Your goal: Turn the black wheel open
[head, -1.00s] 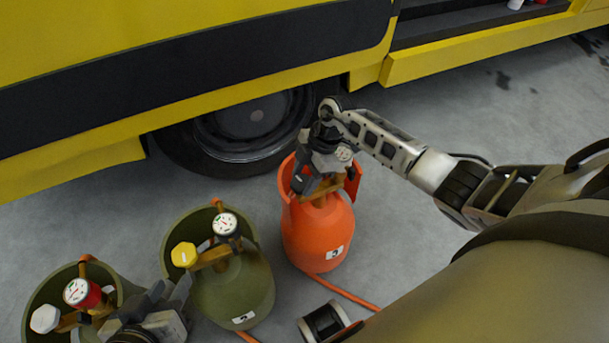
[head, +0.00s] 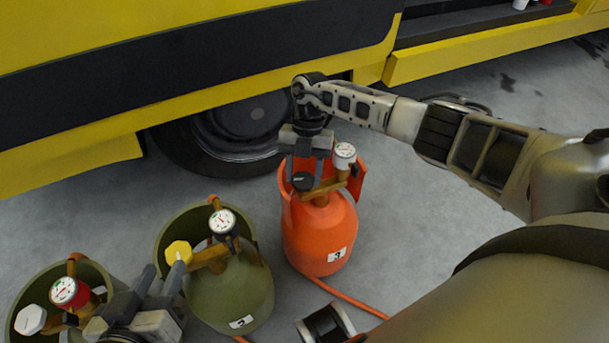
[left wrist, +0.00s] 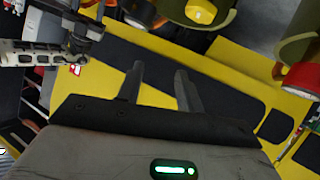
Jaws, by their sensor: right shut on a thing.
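The black wheel (head: 302,181) sits at the top of the orange cylinder (head: 318,240), beside a white-faced gauge (head: 345,154). My right gripper (head: 304,168) comes down from above and is shut on the black wheel; the contact at its fingertips is partly hidden. My left gripper (head: 164,272) is low at the left, open and empty, between the two green cylinders. Its two fingers stand apart in the left wrist view (left wrist: 158,75).
A green cylinder (head: 235,295) with a yellow wheel (head: 178,252) stands left of the orange one. Another green cylinder (head: 20,295) has a white wheel (head: 30,319). A yellow vehicle (head: 90,165) with a tyre (head: 235,125) is behind. An orange hose (head: 350,302) lies on the floor.

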